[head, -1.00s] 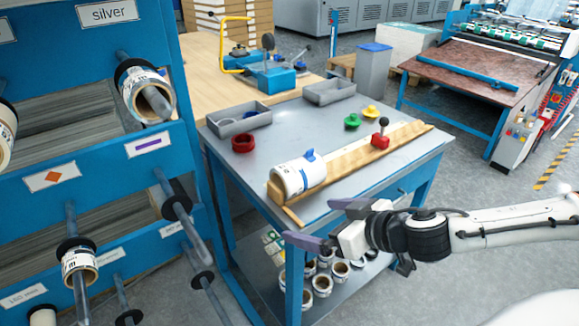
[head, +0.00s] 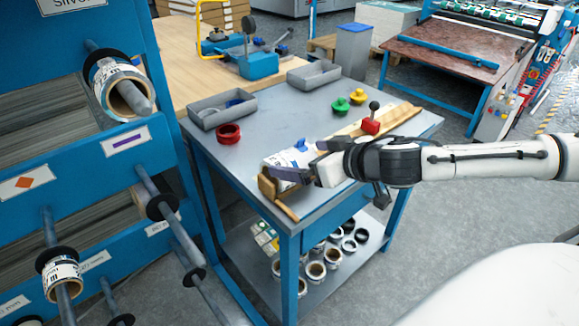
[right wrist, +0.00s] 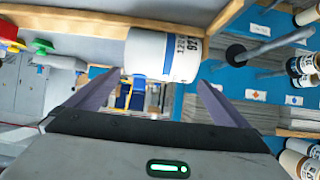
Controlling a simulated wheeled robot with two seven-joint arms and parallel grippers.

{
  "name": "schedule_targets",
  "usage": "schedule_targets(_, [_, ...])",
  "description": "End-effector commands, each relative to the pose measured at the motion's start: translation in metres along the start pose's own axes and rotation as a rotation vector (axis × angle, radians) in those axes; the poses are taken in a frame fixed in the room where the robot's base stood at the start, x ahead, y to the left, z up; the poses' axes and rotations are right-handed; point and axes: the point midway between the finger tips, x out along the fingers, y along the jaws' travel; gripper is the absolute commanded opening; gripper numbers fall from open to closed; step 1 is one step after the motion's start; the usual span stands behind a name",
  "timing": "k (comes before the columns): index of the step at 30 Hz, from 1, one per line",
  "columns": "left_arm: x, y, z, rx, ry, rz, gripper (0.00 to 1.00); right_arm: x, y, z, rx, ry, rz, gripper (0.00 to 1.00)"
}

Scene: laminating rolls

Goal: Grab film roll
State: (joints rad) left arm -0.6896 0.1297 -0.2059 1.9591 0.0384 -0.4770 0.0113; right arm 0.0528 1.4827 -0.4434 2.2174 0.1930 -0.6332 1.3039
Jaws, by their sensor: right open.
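A white film roll (head: 275,160) with printed labels lies at the near left end of a wooden cradle (head: 345,135) on the grey worktable. My right gripper (head: 297,160) is open at the roll and hides much of it. In the right wrist view, the roll (right wrist: 168,54) shows just ahead of the fingertips, roughly between the two spread purple fingers (right wrist: 156,82). I cannot tell whether either finger touches it. A blue piece (head: 300,145) shows at the roll's top. My left gripper is not in view.
A blue rack (head: 85,165) with film rolls on rods stands at left. The table (head: 225,160) holds grey bins (head: 222,112), a red ring (head: 228,134), green and yellow pieces, and a red knobbed stop (head: 371,124). Several rolls sit on the lower shelf.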

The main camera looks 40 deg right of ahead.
Motion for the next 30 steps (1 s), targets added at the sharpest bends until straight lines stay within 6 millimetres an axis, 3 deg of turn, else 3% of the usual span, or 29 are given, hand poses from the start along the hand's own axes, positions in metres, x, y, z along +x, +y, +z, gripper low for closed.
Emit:
schedule_targets(5, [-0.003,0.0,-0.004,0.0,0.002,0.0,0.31,0.01,0.0,-0.005,0.008,0.005,0.0,1.0])
schedule_targets(15, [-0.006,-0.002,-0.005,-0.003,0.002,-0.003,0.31,0.049,0.001,-0.009,0.004,0.002,0.0,1.0])
schedule_targets(23, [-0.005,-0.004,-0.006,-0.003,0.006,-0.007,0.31,0.052,0.001,-0.008,0.0,-0.001,0.0,1.0])
schedule_targets(26, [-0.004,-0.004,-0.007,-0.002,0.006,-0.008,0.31,0.052,0.001,-0.008,0.0,-0.001,0.0,0.88])
schedule_targets(30, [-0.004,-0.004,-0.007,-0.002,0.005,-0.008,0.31,0.052,0.001,-0.008,0.0,-0.001,0.0,0.65])
